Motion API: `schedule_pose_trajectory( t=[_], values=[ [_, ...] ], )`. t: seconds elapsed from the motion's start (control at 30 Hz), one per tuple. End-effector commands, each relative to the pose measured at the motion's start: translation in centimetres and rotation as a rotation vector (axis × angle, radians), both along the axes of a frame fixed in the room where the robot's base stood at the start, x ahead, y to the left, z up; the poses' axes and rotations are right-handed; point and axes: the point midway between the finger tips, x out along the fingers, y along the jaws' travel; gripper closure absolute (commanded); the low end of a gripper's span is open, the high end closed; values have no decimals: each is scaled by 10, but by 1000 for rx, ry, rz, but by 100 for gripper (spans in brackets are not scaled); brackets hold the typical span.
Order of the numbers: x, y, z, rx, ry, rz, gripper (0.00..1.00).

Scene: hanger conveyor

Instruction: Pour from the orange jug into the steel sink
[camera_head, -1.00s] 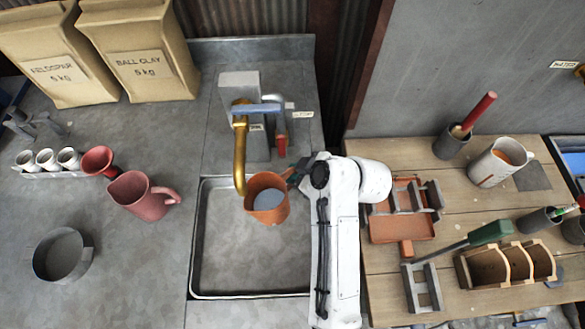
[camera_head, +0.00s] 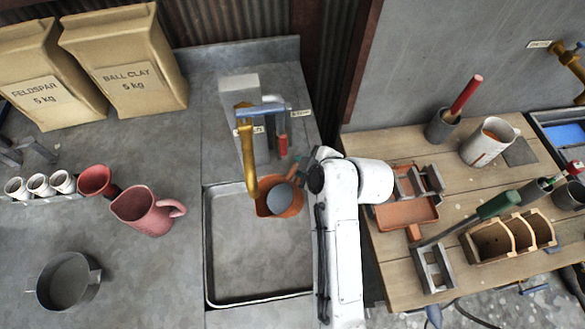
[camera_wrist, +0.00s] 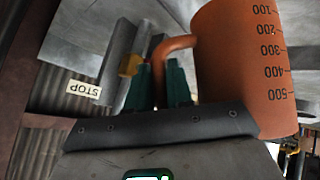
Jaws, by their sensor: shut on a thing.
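The orange jug (camera_head: 293,207) is held over the upper right part of the steel sink (camera_head: 240,280), below the curved brass spout (camera_head: 249,165), which overlaps the jug's left edge in the head view. A grey-blue surface shows inside its mouth. No stream leaves the jug. My gripper (camera_wrist: 160,85) is shut on the jug's handle (camera_wrist: 178,42), its green fingers around it. The wrist view shows the jug's side with upside-down marks from 100 to 500. Whether the jug is tilted is hard to tell.
A pink jug (camera_head: 150,213), small cups (camera_head: 63,182) and a grey pan (camera_head: 68,283) stand left of the sink. The tap block (camera_head: 240,95) is behind it. A wooden table (camera_head: 400,265) with a white jug (camera_head: 485,145) and tools is at right.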

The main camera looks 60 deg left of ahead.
Motion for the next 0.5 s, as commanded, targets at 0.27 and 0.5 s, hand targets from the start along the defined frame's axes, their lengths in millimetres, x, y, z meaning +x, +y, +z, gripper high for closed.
schedule_pose_trajectory(
  t=[0.27, 0.5],
  values=[
    [0, 0, 1, 6, -12, 0, 100],
    [0, -1, 7, 26, -70, -1, 100]
  ],
)
